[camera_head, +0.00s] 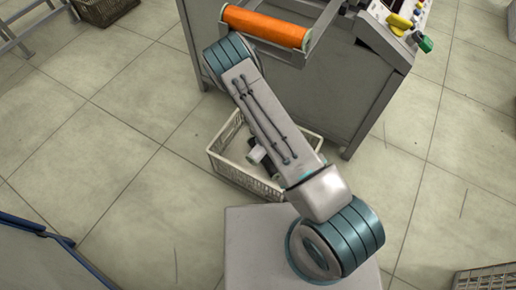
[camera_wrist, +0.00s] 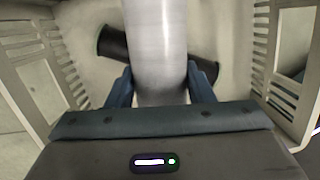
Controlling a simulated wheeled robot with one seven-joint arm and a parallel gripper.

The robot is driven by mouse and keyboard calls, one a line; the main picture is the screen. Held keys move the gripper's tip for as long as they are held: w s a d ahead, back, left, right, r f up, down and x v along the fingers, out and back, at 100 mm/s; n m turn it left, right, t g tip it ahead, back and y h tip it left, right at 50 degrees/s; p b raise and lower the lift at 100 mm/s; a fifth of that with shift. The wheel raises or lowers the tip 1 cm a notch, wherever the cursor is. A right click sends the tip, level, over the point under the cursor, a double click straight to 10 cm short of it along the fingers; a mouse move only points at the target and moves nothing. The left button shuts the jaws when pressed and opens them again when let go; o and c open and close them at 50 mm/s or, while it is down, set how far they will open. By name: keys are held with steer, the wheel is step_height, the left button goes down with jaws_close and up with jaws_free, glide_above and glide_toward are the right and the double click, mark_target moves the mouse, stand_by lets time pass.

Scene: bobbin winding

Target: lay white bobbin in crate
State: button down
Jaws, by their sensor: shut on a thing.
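The white bobbin (camera_wrist: 156,40) stands between my gripper's two blue fingers (camera_wrist: 160,82) in the wrist view, and they are shut on it. Its far end runs out of the top of that view. The pale crate (camera_head: 240,182) sits on the floor near the machine; its slatted walls show on both sides in the wrist view (camera_wrist: 42,62). A black bobbin (camera_wrist: 113,42) lies in the crate, behind and partly hidden by the white bobbin. In the head view my arm covers part of the crate, and a white end (camera_head: 257,154) shows inside it.
A grey machine cabinet (camera_head: 310,110) stands just behind the crate, with an orange bobbin (camera_head: 265,27) on its front. Yellow (camera_head: 398,23) and green (camera_head: 425,43) items lie by its panel. A dark crate (camera_head: 103,10) is at the top left.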

steer(key=a+f, duration=0.1)
steer(key=w+a+f, duration=0.1)
steer(key=a, duration=0.1)
steer(key=shift+w+a, duration=0.15)
steer(key=shift+a, duration=0.05)
steer(key=shift+f+b, duration=0.75)
steer(key=shift+f, duration=1.35)
steer(key=shift+f+b, duration=0.35)
steer(key=shift+b, duration=0.05)
steer(key=c, duration=0.7)
jaws_free()
steer(key=shift+o, duration=0.2)
steer(key=shift+r+p, duration=0.4)
steer(key=shift+p, duration=0.05)
step_height(320, 180, up, 12)
steer(key=s+a+p, duration=0.1)
steer(key=s+p, duration=0.1)
steer(key=p, duration=0.2)
steer(key=shift+a+f, duration=0.15)
steer(key=shift+a, duration=0.15)
